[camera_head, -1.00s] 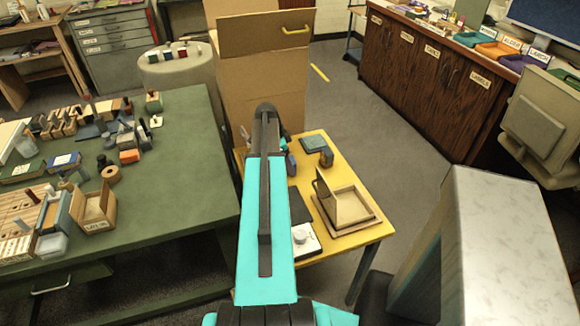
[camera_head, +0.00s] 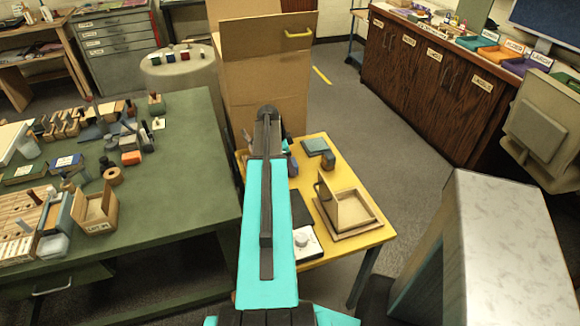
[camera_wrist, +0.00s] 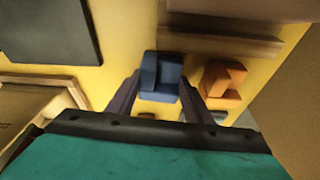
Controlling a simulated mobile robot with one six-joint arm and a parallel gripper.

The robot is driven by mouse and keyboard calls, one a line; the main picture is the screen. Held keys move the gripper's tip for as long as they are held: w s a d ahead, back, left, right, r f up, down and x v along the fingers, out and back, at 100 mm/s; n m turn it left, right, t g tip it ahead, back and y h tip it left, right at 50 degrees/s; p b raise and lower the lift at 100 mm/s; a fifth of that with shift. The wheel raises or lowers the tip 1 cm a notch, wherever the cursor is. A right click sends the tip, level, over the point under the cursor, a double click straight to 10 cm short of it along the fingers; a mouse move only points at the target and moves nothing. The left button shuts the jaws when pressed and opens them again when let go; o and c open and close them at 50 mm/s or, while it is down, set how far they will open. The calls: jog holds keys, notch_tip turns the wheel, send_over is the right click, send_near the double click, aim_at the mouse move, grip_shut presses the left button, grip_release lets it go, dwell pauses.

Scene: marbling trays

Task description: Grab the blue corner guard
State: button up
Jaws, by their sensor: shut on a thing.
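The blue corner guard (camera_wrist: 161,70) is in the middle of the wrist view, close above the yellow table. My gripper (camera_wrist: 160,84) has one finger on each side of it and is shut on it. I cannot tell whether the guard still touches the table. In the head view my own arm covers the gripper's fingertips.
An orange corner piece (camera_wrist: 222,83) lies just right of the right finger. On the yellow table (camera_head: 368,238) stands a wooden tray (camera_head: 370,220) with an upright panel. A cardboard box (camera_head: 266,75) rises behind.

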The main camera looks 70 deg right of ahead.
notch_tip(320, 180, up, 10)
jog(key=b, duration=0.2)
dwell(0.5)
dwell(0.7)
